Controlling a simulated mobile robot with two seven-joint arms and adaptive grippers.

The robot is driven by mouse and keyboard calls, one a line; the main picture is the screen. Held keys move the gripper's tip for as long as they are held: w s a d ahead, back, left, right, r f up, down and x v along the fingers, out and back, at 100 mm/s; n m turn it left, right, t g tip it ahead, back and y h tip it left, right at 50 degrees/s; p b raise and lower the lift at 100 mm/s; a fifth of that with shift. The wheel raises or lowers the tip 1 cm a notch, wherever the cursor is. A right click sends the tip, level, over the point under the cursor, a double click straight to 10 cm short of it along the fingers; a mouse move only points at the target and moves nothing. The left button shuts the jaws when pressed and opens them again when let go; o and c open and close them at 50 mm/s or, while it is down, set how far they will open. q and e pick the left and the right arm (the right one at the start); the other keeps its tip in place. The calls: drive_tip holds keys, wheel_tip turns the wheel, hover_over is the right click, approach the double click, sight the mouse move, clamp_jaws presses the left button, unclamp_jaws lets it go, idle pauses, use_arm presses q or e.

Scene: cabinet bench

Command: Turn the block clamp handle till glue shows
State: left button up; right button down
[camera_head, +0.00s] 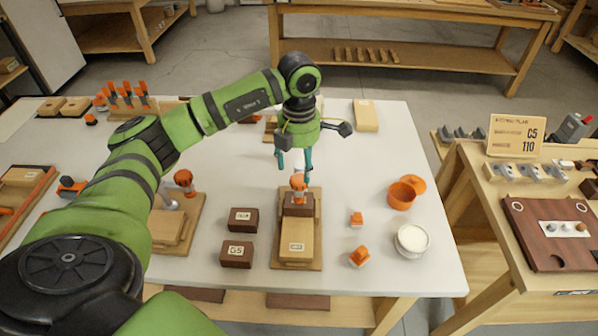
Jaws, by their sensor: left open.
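A block clamp with an orange handle (298,183) stands on a wooden base (280,262) in the middle of the white table. Under the handle is a dark block, and a light wooden block (297,238) with a label lies in front of it. My left gripper (294,168) points down just above and behind the orange handle. Its teal fingers are open, and I cannot tell whether they touch the handle. No glue can be made out at this size. My right gripper is not in view.
A second clamp with an orange handle (184,180) stands to the left. Two dark labelled blocks (243,220) lie between the clamps. An orange pot (401,196) and a white-filled bowl (412,240) stand at the right. A side bench (470,190) holds a sign.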

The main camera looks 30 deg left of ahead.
sight(299, 179)
use_arm(q)
drive_tip(key=shift+f+p, duration=0.5)
drive_tip(key=shift+f, duration=1.65)
drive_tip(key=c, duration=1.2)
drive_tip(key=shift+o, duration=0.2)
drive_tip(key=m+b, duration=0.3)
drive_tip(key=shift+f, duration=0.2)
drive_tip(key=shift+r+m+b, duration=0.1)
drive_tip(key=shift+m+b, duration=1)
drive_tip(key=shift+m, duration=0.4)
